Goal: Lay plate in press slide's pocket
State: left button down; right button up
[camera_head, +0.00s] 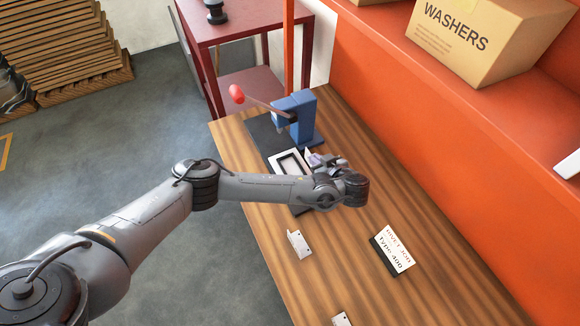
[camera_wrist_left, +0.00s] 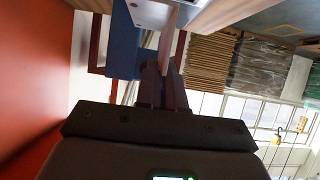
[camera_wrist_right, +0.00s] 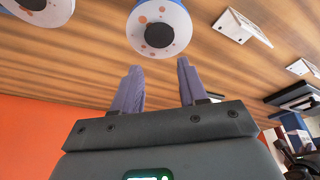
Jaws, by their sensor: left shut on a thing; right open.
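The blue press (camera_head: 293,112) with a red-knobbed lever stands on a black base at the table's far end. The press slide (camera_head: 275,160) shows as a pale frame around a dark pocket in front of it. My left gripper (camera_head: 316,159) is beside the slide at its right; the arm hides part of the area. In the left wrist view my left gripper (camera_wrist_left: 163,68) is shut on a thin pale plate (camera_wrist_left: 169,36), seen nearly edge-on. Contact between plate and slide cannot be told. My right gripper (camera_wrist_right: 160,78) is open and empty, seen only in the right wrist view.
White bent brackets (camera_head: 299,244) lie on the wooden table, also in the right wrist view (camera_wrist_right: 240,25). A "RIVET JOB Type 400" sign (camera_head: 398,250) stands at right. Round containers with spotted white tops (camera_wrist_right: 158,28) are near the right gripper. An orange wall (camera_head: 440,130) borders the table.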

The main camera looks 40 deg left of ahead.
jog(key=shift+a+r+p, duration=0.25)
jog(key=shift+r+p, duration=0.5)
jog(key=shift+r, duration=0.2)
pick_arm(q)
jog(key=shift+s+a+f, duration=0.2)
jog(key=shift+a+f, duration=1.45)
jog(key=shift+s+a+f, duration=0.15)
jog(key=shift+a+f, duration=1.45)
jog(key=shift+f, duration=0.05)
jog(key=shift+s+a+f, duration=0.2)
jog(key=shift+a+f, duration=1.45)
pick_arm(e)
jog(key=shift+d, duration=0.1)
pick_arm(q)
jog(key=shift+f, duration=0.1)
jog(key=shift+f, duration=0.15)
pick_arm(e)
jog(key=shift+w+f, duration=0.1)
jog(key=shift+f, duration=0.05)
pick_arm(q)
jog(key=c, duration=1.3)
grip_release()
jog(key=shift+o, duration=0.2)
